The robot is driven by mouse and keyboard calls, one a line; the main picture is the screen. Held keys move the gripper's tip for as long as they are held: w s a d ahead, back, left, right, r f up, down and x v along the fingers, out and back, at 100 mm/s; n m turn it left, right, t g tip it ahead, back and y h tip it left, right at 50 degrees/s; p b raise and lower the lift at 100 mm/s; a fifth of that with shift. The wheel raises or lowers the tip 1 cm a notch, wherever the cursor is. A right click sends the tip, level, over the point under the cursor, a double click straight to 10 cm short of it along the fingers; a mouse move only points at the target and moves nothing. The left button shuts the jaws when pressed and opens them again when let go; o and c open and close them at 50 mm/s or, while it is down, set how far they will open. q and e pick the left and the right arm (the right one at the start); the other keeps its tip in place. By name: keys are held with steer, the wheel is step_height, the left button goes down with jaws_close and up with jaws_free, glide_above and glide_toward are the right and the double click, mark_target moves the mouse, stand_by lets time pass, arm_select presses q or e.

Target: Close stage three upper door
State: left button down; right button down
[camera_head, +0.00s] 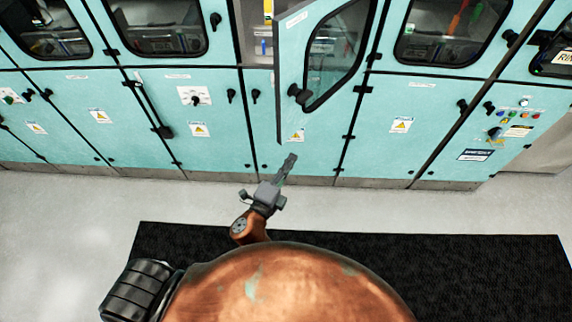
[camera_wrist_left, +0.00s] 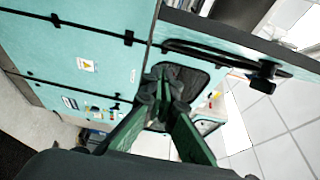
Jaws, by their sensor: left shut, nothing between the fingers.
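The open upper door (camera_head: 292,75) is a teal panel with a dark-framed window and a black handle. In the head view it stands swung out from the cabinet, left of centre-right, with the opening (camera_head: 258,40) showing behind it. My left gripper (camera_head: 288,162) is shut and empty, below the door's lower edge and apart from it in the picture. In the left wrist view the green-tinted fingers (camera_wrist_left: 166,88) come together near the middle. A teal panel with a black handle (camera_wrist_left: 265,70) crosses the upper right of that view. My right gripper is in neither view.
Closed teal cabinets (camera_head: 210,110) with windowed upper doors and black latches line the wall. A panel with coloured buttons (camera_head: 515,115) is at the right. A black mat (camera_head: 480,270) lies on the pale floor (camera_head: 120,200), which is clear before the cabinets.

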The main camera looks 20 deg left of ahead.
arm_select(q)
steer(key=w+a+p, duration=0.1)
steer(key=w+a, duration=0.2)
steer(key=w, duration=0.3)
steer(key=shift+w, duration=0.25)
